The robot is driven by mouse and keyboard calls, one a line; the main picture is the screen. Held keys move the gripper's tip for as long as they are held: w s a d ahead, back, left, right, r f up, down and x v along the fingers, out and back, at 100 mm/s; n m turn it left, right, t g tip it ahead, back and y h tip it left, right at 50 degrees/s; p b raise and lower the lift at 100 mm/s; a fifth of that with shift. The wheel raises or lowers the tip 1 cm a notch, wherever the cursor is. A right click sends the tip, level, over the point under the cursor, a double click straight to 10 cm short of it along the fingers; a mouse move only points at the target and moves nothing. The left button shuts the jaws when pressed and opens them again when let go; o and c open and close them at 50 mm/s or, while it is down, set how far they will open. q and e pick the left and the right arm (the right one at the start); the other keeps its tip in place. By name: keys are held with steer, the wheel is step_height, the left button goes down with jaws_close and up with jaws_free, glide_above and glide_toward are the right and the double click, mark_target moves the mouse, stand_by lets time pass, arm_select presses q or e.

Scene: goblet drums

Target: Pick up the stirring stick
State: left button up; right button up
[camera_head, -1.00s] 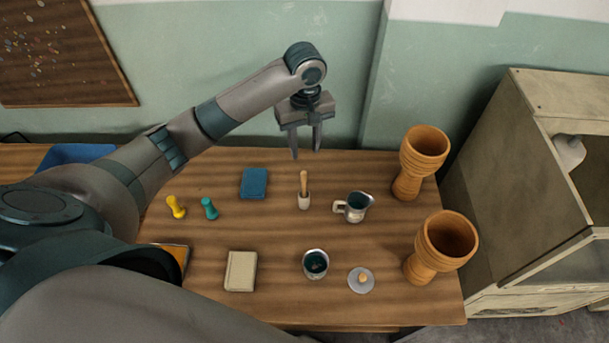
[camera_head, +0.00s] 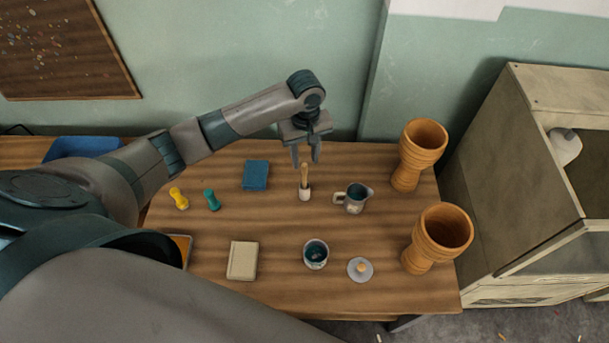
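The stirring stick (camera_head: 304,174) is a light wooden stick standing upright in a small white holder (camera_head: 305,194) near the middle of the table. My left gripper (camera_head: 305,160) points down at the top of the stick, with its two fingers apart. In the picture one fingertip shows on each side of the stick's upper end. I cannot tell whether the fingers are level with the stick or still behind or above it. They do not look closed on it. My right gripper is not in view.
A metal pitcher (camera_head: 354,197) stands close right of the holder, and a blue book (camera_head: 256,175) lies to its left. A cup (camera_head: 316,254) and a lid (camera_head: 360,269) are nearer. Two goblet drums (camera_head: 419,153) (camera_head: 436,239) stand at the right edge.

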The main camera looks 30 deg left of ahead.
mark_target(305, 177)
arm_select(q)
steer(key=shift+f+p, duration=0.35)
steer(key=shift+f, duration=1.85)
steer(key=shift+s+f+p, duration=0.1)
steer(key=shift+f+p, duration=0.45)
steer(key=shift+f, duration=0.05)
step_height(305, 177, down, 3)
steer(key=shift+f+p, duration=0.1)
steer(key=shift+p, duration=0.4)
steer(key=shift+f, duration=0.4)
jaws_close()
